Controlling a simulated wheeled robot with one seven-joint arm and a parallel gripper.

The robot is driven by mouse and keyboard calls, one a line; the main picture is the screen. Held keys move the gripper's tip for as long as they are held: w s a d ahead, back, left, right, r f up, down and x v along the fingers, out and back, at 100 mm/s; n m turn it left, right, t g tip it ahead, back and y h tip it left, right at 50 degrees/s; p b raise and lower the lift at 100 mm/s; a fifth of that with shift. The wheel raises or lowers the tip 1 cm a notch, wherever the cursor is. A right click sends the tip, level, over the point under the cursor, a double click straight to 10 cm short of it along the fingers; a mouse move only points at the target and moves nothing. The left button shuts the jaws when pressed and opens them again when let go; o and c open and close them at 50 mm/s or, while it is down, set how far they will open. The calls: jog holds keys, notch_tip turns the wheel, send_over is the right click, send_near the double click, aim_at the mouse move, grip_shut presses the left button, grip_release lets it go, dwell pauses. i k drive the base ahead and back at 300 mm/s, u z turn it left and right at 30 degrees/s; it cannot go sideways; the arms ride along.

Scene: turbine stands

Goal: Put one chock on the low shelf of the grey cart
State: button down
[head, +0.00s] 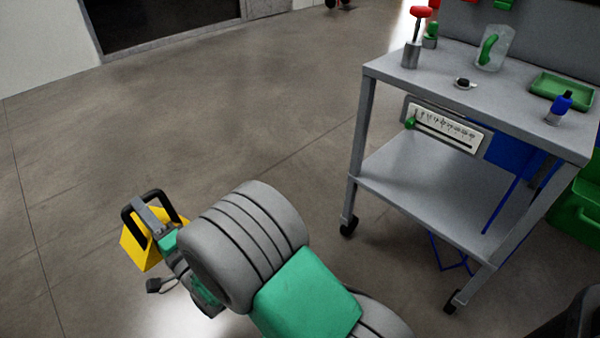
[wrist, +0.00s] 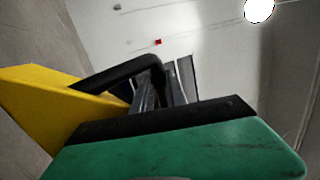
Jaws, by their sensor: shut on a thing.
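A yellow chock (head: 136,244) with a black handle is held in my gripper (head: 147,212) at the left of the head view. The fingers are shut on the handle. The yellow chock also fills the left of the wrist view (wrist: 50,107), with its handle (wrist: 118,73) at the fingers. The grey cart (head: 368,120) stands at the right of the head view, well apart from the chock. Its low shelf (head: 425,190) shows no objects on its visible part. My arm hides some of the floor below.
The cart's top holds a red-handled tool in a metal cup (head: 411,54), a clear jar (head: 493,50), a green tray (head: 562,90) and a blue item (head: 558,108). A panel with a scale (head: 445,128) hangs below the top. A green bin (head: 578,218) stands right. The floor between is clear.

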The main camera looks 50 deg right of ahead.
aim_at(449, 205)
jog(key=u, duration=0.2)
jog(key=k, duration=1)
jog(key=z, duration=0.6)
